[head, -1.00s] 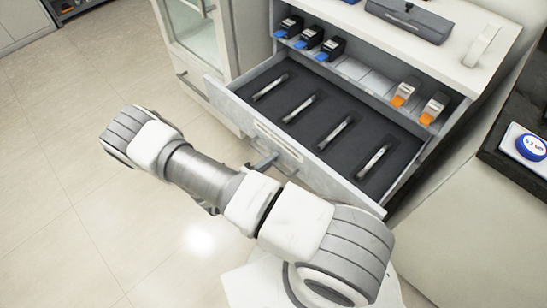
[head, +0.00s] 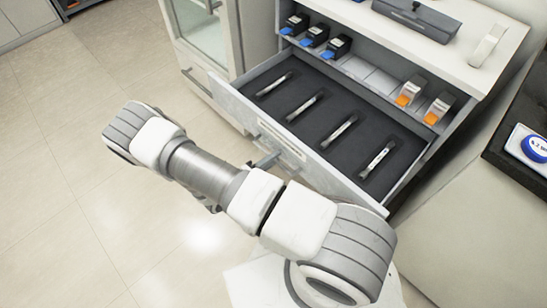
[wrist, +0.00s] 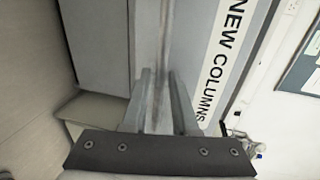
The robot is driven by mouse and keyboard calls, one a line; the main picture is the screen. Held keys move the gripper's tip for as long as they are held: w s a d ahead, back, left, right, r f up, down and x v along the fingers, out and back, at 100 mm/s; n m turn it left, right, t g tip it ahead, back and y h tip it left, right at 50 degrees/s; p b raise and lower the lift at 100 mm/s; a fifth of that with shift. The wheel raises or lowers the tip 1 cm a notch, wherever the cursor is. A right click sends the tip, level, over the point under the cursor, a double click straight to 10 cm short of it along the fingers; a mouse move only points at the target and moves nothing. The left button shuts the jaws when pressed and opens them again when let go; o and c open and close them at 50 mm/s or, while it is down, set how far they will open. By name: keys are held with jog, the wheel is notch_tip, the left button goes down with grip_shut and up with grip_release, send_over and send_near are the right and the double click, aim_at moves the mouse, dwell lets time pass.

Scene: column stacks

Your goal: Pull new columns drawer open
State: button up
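The new columns drawer (head: 252,112) stands well out of the cabinet in the head view. Several slim columns lie in its dark lining, one of them (head: 377,158) near the right end. In the wrist view the drawer front (wrist: 208,50) carries a label (wrist: 225,55) reading "NEW COLUMNS". The grey handle bar (wrist: 152,50) runs between the two fingers of my gripper (wrist: 162,100), which look closed on it. In the head view part of the handle (head: 268,160) shows beside my arm, which hides most of my gripper.
Black cartridges with blue ends (head: 337,46) and orange-ended ones (head: 438,107) sit on the shelf behind the drawer. A dark grey case (head: 417,20) lies on the cabinet top. A glass-door cabinet (head: 200,35) stands left, a dark tray (head: 510,150) right. Open floor (head: 60,180) lies left.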

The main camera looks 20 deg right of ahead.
jog(key=p+v, duration=0.1)
jog(key=v, duration=1.6)
jog(key=shift+p, duration=0.3)
jog(key=w+d+r+m+g+y, duration=0.1)
jog(key=d+r+m+g+y, duration=0.25)
jog(key=r+m, duration=0.75)
jog(key=d+r+m+g+y, duration=0.2)
jog(key=r+m+g+y, duration=0.15)
jog(key=r+m, duration=0.8)
jog(key=s+d+r+m+t+y, duration=0.3)
jog(key=s+r+m+y, duration=0.15)
jog(key=r+m, duration=0.45)
jog(key=s+d+r+m+t+y, duration=0.25)
jog(key=s+r+m+t, duration=0.2)
jog(key=r+m, duration=0.5)
notch_tip(320, 180, up, 14)
jog(key=p, duration=1.3)
jog(key=shift+s+a+n+g, duration=0.2)
jog(key=shift+s+n+g, duration=0.15)
jog(key=shift+s, duration=0.15)
jog(key=shift+d, duration=0.1)
